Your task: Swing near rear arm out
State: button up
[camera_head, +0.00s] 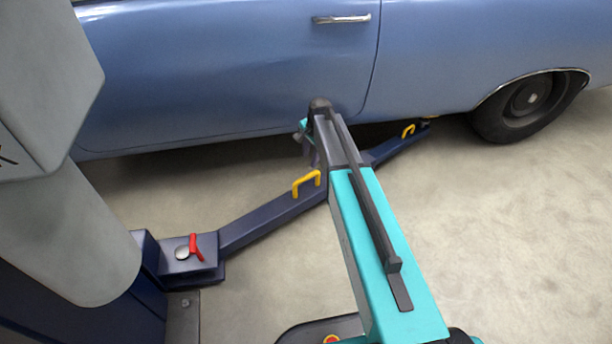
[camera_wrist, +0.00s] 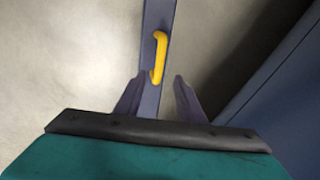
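The dark blue lift arm (camera_head: 262,218) runs from the post's base at lower left to under the blue car. My gripper (camera_wrist: 158,78) is open. Its fingertips lie on either side of the handle's lower end in the picture; I see no contact, and depth is unclear.
The blue car (camera_head: 220,70) stands above the lift arm, its sill close to my wrist. A rear wheel (camera_head: 530,100) is at right. A red lever (camera_head: 195,247) sits on the lift arm's pivot block. The floor (camera_head: 500,230) at right is clear.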

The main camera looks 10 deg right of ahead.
aim_at(306, 177)
jog(key=f+b, duration=0.1)
jog(key=f, duration=0.3)
jog(key=w+f+b, duration=0.1)
jog(key=f, duration=0.3)
jog(key=w+a+f+b, duration=0.1)
jog(key=f, duration=0.3)
jog(key=shift+w+f+b, duration=0.1)
jog(key=shift+f+b, duration=0.15)
jog(key=shift+b, duration=0.1)
grip_shut()
